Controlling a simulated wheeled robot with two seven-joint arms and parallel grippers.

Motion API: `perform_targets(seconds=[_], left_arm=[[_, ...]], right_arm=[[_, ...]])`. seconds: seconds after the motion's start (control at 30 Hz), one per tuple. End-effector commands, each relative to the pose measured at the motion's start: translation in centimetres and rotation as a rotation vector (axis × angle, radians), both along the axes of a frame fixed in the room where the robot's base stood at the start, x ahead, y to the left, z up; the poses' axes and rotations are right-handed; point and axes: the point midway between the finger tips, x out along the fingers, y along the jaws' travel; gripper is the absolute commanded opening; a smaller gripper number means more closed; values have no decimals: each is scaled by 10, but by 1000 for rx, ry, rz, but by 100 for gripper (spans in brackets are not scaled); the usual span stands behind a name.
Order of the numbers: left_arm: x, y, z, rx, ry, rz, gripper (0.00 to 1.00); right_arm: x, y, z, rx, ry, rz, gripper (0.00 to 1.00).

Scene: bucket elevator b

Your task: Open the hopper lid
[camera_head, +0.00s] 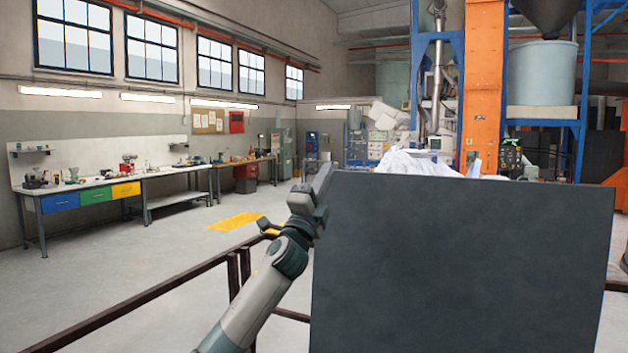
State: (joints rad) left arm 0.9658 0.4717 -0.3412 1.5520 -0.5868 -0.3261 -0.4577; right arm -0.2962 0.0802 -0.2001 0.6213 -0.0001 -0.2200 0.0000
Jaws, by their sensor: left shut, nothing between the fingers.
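A large dark grey flat panel (465,265), which looks like the hopper lid, stands raised and fills the right middle of the head view, its broad face toward me. It hides what lies behind it, and no hopper opening shows. My left gripper (325,178) is at the panel's upper left edge, pointing up. It is shut and holds nothing; I cannot tell whether it touches the panel. My right gripper is not in view.
A dark brown railing (150,298) runs across the lower left, near my left arm. White sacks (420,162) show above the panel's top edge. An orange elevator column (482,80) and blue frame stand behind.

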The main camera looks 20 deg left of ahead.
Motion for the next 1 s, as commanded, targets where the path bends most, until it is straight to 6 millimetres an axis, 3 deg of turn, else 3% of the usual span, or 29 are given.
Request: perform_targets(seconds=[0.2,0.4,1.0], left_arm=[[-33,0,2,4,-2,0,0],[-54,0,5,1,-1,-2,0],[-62,0,7,1,1,-1,0]], right_arm=[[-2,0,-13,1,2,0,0],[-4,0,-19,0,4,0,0],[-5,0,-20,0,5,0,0]])
